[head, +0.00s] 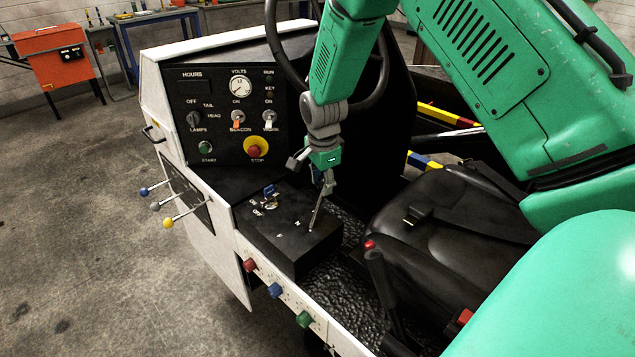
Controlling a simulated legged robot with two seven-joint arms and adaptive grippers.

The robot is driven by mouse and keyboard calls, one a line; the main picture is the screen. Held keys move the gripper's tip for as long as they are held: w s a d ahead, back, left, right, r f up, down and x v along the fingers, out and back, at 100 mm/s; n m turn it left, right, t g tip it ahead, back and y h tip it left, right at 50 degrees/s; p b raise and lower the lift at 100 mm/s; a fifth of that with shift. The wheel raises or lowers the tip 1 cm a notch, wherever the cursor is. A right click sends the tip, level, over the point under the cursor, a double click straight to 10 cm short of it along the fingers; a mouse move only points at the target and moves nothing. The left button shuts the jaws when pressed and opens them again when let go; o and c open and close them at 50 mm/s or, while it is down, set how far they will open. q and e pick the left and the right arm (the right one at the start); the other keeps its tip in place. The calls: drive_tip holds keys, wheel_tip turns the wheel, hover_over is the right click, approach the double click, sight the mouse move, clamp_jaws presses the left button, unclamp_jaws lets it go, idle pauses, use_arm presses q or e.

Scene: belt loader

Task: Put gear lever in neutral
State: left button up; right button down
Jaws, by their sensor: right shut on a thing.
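The gear lever (317,214) is a thin metal rod rising from the black console box (275,238) beside the seat, leaning a little to the right toward its top. My right gripper (326,186) reaches down from above and is shut on the lever's upper end, hiding its knob. White gate marks show on the box top near the lever's foot, but they are too small to read surely. My left gripper is not in view.
A dash panel (232,115) with a red stop button (256,148) stands behind the box. The steering wheel (376,88) is close to my right arm. A black seat (430,215) and a hand lever (383,285) lie to the right.

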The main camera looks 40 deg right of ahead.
drive_tip(key=shift+d+r, duration=0.2)
drive_tip(key=shift+d, duration=0.25)
drive_tip(key=c, duration=1.3)
unclamp_jaws()
drive_tip(key=shift+o, duration=0.9)
drive_tip(key=shift+s+d, duration=0.2)
drive_tip(key=shift+s, duration=0.05)
drive_tip(key=shift+d+f, duration=0.1)
drive_tip(key=shift+d, duration=0.05)
drive_tip(key=shift+w, duration=0.1)
wheel_tip(320, 180, up, 12)
drive_tip(key=s, duration=0.1)
drive_tip(key=shift+s+a+f, duration=0.15)
drive_tip(key=shift+s+a, duration=0.1)
drive_tip(key=shift+a, duration=0.05)
drive_tip(key=shift+a, duration=0.4)
